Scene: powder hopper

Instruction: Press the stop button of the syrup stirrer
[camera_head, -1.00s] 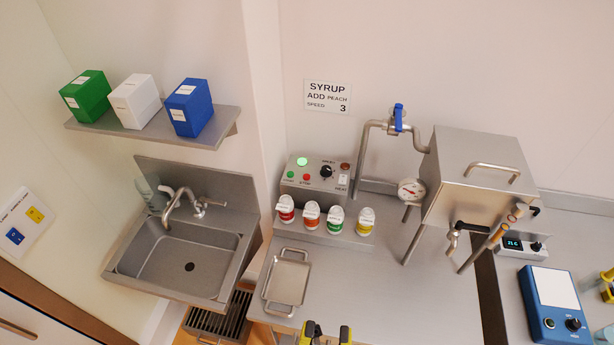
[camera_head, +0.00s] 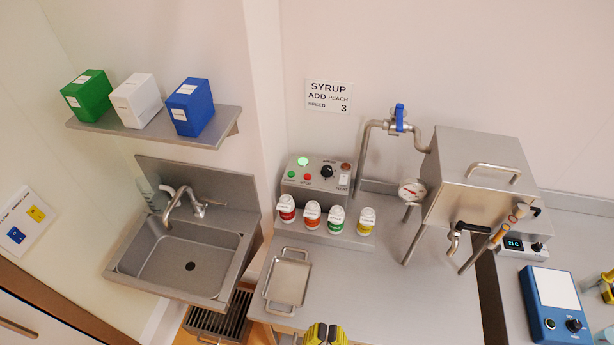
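The stirrer's grey control box (camera_head: 316,190) stands against the back wall, right of the sink. On its front are a red button (camera_head: 307,177) with a small label that seems to read stop, a green button (camera_head: 291,174) to its left, and a black speed knob (camera_head: 327,171) to its right. A green lamp (camera_head: 302,161) is lit on the box. My gripper (camera_head: 324,330) shows only partly at the bottom edge, with its yellow-and-black fingers together and nothing seen between them. It is well in front of the box and apart from it.
Several small capped bottles (camera_head: 312,214) stand in a row on a ledge before the box. A metal tray (camera_head: 288,280) lies on the counter left of my gripper. A steel tank (camera_head: 480,180) with taps stands at right.

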